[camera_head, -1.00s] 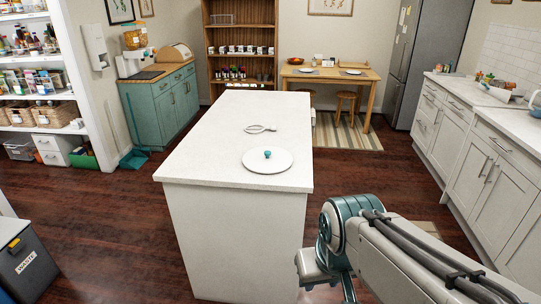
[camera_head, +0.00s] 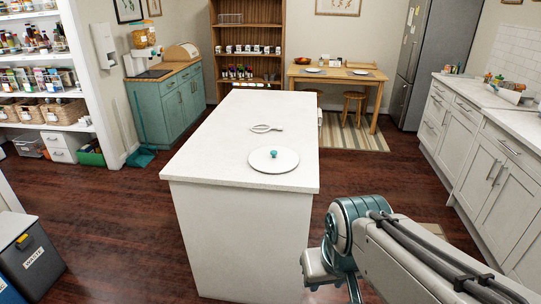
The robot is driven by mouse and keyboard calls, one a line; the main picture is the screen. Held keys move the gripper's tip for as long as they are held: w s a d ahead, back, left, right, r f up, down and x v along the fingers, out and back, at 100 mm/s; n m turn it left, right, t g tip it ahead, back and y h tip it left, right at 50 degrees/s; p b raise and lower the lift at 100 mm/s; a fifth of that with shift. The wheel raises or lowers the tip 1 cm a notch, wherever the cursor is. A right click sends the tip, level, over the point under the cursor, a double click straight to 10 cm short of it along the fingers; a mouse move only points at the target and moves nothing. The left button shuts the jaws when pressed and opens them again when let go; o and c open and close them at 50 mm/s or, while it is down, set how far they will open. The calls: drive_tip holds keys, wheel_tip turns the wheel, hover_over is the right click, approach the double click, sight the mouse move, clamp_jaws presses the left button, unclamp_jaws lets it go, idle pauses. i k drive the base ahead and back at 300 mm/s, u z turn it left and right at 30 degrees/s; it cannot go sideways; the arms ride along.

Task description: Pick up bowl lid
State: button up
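The bowl lid (camera_head: 289,161) is a flat white disc with a small teal knob on top. It lies on the near part of the white island top (camera_head: 215,158). My arm reaches in from the lower right, and its lower part runs out of the bottom of the picture, well below and to the right of the lid. The fingers of my gripper are not visible.
A pale looped utensil (camera_head: 265,128) lies behind the lid on the island. Cabinets with a white counter (camera_head: 515,122) line the right side. A waste bin (camera_head: 32,258) stands at the lower left. Dark wood floor (camera_head: 120,220) is open left of the island.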

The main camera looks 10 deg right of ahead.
sight(269, 160)
drive_tip(key=u, duration=5.1)
drive_tip(key=k, duration=1.4)
drive_tip(key=z, duration=0.05)
